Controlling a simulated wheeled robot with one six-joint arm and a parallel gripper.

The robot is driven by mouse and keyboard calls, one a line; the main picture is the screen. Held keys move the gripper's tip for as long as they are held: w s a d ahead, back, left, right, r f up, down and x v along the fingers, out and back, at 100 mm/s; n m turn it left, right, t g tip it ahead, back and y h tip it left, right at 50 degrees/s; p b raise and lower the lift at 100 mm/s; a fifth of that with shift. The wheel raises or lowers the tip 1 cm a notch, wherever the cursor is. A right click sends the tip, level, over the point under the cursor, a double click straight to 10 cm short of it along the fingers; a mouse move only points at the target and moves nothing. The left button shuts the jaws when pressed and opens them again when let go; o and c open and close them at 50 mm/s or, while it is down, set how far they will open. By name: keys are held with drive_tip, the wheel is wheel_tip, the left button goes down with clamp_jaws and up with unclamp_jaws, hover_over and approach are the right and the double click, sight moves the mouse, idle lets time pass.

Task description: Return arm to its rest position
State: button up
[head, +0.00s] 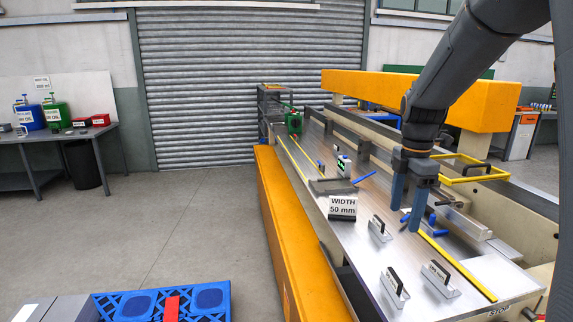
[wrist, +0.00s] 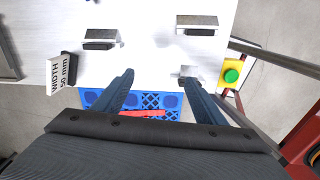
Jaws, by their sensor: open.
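My gripper (head: 407,216) points down over the metal table (head: 385,262) of the machine in the head view. Its two blue-grey fingers are apart, with nothing between them. My arm comes in from the upper right of that view. Whether the fingertips touch anything on the table cannot be told.
Metal blocks with black handles (head: 394,287) (wrist: 197,23) stand on the table near my gripper. A "WIDTH 50 mm" sign (head: 343,208) stands left of it. A yellow frame (head: 478,176) is behind.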

drive_tip(key=s+a+f+m, duration=0.5)
drive_tip(key=s+m, duration=0.4)
drive_tip(key=s, duration=0.1)
drive_tip(key=s+a+f+m+t, duration=0.1)
drive_tip(key=s+a+f+m, duration=0.4)
drive_tip(key=s+m, duration=0.5)
drive_tip(key=shift+f, duration=0.55)
